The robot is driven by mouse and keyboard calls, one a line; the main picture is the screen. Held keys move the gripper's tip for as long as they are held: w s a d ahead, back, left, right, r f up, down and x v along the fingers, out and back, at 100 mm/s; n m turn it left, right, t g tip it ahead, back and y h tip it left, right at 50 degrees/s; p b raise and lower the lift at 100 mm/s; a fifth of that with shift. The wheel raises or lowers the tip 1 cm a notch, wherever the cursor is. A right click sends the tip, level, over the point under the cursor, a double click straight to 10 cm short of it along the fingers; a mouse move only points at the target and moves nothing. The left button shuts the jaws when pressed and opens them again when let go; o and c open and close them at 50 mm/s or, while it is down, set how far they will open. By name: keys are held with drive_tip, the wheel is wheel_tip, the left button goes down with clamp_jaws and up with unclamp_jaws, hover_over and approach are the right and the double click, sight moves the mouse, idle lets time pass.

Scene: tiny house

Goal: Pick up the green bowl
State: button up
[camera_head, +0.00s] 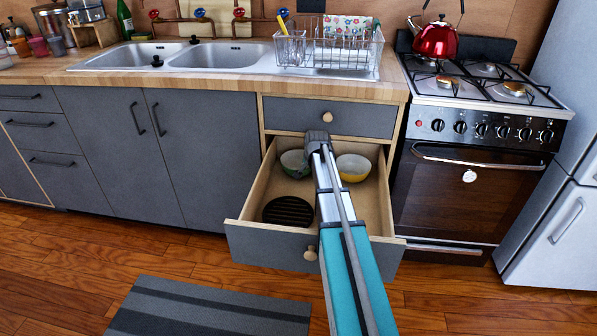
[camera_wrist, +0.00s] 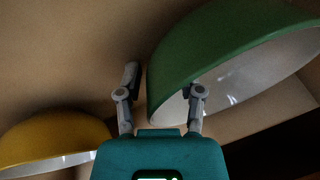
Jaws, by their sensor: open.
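The green bowl (camera_head: 293,163), white inside, sits at the back left of the open drawer (camera_head: 251,243). It fills the upper right of the wrist view (camera_wrist: 215,42). My gripper (camera_wrist: 163,82) is open and empty. In the wrist view its left finger is outside the green bowl, and its right finger overlaps the bowl's rim and white inside, so the bowl's near edge shows between them. Contact cannot be told. In the head view my arm reaches into the drawer and its wrist hides the fingers.
A yellow bowl (camera_head: 353,168) sits right of my arm in the drawer, and at lower left in the wrist view (camera_wrist: 55,138). A dark round slatted object (camera_head: 288,211) lies at the drawer's front left. A closed drawer (camera_head: 328,117) is above; the stove (camera_head: 480,150) stands right.

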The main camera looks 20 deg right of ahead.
idle(0.6)
clamp_jaws()
